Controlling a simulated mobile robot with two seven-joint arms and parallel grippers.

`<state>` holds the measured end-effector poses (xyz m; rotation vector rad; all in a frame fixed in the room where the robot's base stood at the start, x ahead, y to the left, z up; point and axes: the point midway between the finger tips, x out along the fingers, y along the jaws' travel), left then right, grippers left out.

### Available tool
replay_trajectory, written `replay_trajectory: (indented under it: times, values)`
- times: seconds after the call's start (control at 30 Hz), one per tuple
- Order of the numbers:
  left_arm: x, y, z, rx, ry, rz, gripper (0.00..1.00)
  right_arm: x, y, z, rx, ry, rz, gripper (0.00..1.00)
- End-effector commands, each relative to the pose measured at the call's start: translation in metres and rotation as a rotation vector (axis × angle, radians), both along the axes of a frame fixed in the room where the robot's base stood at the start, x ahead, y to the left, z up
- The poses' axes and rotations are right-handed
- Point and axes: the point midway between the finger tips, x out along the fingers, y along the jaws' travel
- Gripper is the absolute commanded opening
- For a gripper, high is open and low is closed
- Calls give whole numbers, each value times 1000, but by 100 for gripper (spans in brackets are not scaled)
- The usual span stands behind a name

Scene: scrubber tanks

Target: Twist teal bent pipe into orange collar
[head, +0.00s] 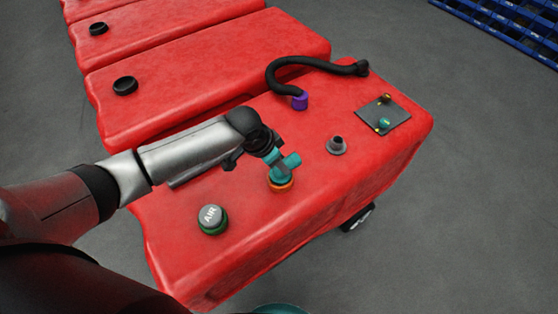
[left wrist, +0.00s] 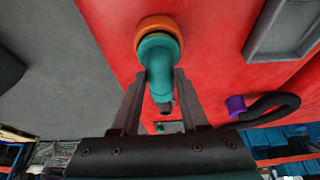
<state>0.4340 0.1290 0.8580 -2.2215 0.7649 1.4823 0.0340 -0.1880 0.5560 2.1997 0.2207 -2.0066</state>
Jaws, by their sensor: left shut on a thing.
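The teal bent pipe (head: 290,162) stands at the orange collar (head: 281,185) on top of the nearest red tank (head: 240,250). My left gripper (head: 275,158) is shut on the pipe from the left. In the left wrist view, the pipe (left wrist: 157,66) lies between the two fingers (left wrist: 155,98), with its lower end at the orange collar (left wrist: 158,28). I cannot tell how deep the pipe sits in the collar. My right gripper is not in view.
A grey cap marked AIR on a green ring (head: 212,219) sits left of the collar. A grey fitting (head: 336,145), a black hose with a purple end (head: 299,101) and a dark plate (head: 384,115) are on the same tank. More red tanks (head: 215,65) stand behind.

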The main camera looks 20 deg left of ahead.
Motion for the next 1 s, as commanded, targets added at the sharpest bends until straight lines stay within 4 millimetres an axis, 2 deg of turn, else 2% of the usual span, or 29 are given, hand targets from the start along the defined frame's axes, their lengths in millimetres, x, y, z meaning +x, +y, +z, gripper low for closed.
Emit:
replay_trajectory:
  times: [0.37, 0.67, 1.0]
  values:
    - [1, 1, 1, 1, -1, -123, 0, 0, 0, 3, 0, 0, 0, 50]
    - [1, 1, 0, 1, -1, -135, 0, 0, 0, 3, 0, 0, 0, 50]
    - [1, 1, 0, 1, -1, -264, 0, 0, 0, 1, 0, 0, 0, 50]
